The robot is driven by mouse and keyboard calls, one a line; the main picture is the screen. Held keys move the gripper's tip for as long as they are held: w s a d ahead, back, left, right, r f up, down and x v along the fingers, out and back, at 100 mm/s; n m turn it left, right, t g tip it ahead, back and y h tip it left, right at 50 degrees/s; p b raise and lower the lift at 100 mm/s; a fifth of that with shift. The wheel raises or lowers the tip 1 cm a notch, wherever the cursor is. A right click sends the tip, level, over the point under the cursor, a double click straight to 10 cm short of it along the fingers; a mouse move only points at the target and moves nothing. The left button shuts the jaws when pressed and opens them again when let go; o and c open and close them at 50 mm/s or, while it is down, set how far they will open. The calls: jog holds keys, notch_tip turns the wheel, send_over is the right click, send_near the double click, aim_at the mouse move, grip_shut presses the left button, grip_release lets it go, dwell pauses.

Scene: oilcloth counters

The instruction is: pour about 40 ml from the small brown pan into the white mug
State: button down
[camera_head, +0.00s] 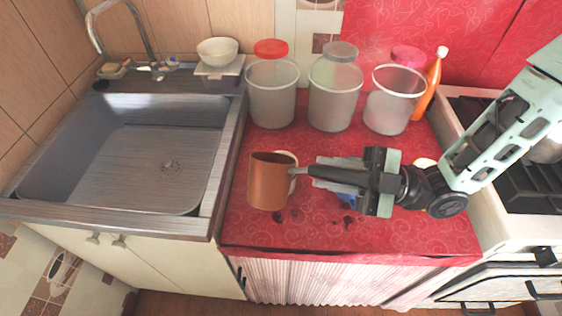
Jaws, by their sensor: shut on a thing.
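The small brown pan (268,184) is in the head view, at the left part of the red counter by the sink. Its handle points right, and my gripper (312,171) is shut on it. The pan looks roughly upright; its contents cannot be made out. A white thing, likely the white mug (292,158), shows just behind and right of the pan. The pan hides most of it, so I cannot tell whether they touch or how high the pan is above the counter.
Frosted jars (271,95) with coloured lids stand along the back, beside an orange bottle (433,84). The sink (150,150) is left and the stove (520,185) right. A blue thing (347,199) is partly hidden under my gripper. Dark spots mark the front red counter (400,232).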

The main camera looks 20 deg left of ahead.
dwell(0.3)
jog(key=s+f+n+h+b, duration=0.2)
jog(key=s+f+n+b, duration=0.6)
jog(key=b, duration=0.5)
jog(key=shift+s+d+f+g, duration=0.15)
jog(key=shift+s+f+g, duration=0.25)
jog(key=shift+s+f, duration=0.25)
jog(key=shift+s+r, duration=0.1)
